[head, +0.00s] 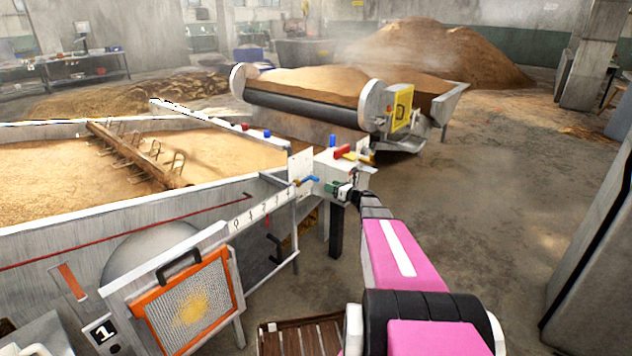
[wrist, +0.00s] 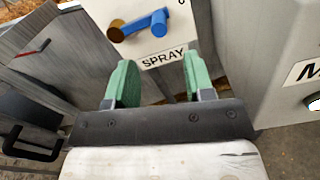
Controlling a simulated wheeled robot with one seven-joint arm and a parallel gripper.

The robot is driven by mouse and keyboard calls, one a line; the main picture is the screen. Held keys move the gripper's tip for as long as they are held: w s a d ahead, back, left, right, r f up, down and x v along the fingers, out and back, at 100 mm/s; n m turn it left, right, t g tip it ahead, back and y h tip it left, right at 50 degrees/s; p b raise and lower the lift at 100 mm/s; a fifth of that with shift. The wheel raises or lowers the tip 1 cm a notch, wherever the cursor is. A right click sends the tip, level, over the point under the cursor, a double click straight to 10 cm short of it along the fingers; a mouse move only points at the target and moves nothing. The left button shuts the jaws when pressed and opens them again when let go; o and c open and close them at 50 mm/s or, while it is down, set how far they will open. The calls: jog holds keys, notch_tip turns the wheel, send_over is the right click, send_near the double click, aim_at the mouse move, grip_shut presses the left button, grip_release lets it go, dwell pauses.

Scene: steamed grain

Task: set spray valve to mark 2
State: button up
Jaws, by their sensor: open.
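The spray valve shows in the wrist view as a blue lever (wrist: 146,24) with a brass-coloured round end at its left. It sits on a white plate (wrist: 180,48) lettered SPRAY, with part of a mark at the top edge. The lever lies nearly level, tilted slightly up to the right. My gripper (wrist: 160,80) is open, its two green fingers apart just below the lever, with nothing between them. In the head view the blue lever (head: 309,181) shows small, just left of my gripper (head: 333,187). The numbered marks around the valve are mostly out of view.
A grey box with a label starting with M (wrist: 290,75) stands close on the right in the wrist view. A red handle (head: 342,151) sits above my gripper. The grain trough (head: 60,215) is left, an orange-framed screen (head: 190,305) below it. Open floor lies right.

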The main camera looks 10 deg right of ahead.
aim_at(318, 180)
jog(key=x, duration=0.9)
jog(key=shift+w+a, duration=0.2)
jog(key=shift+a, duration=0.05)
jog(key=shift+c, duration=0.4)
grip_shut()
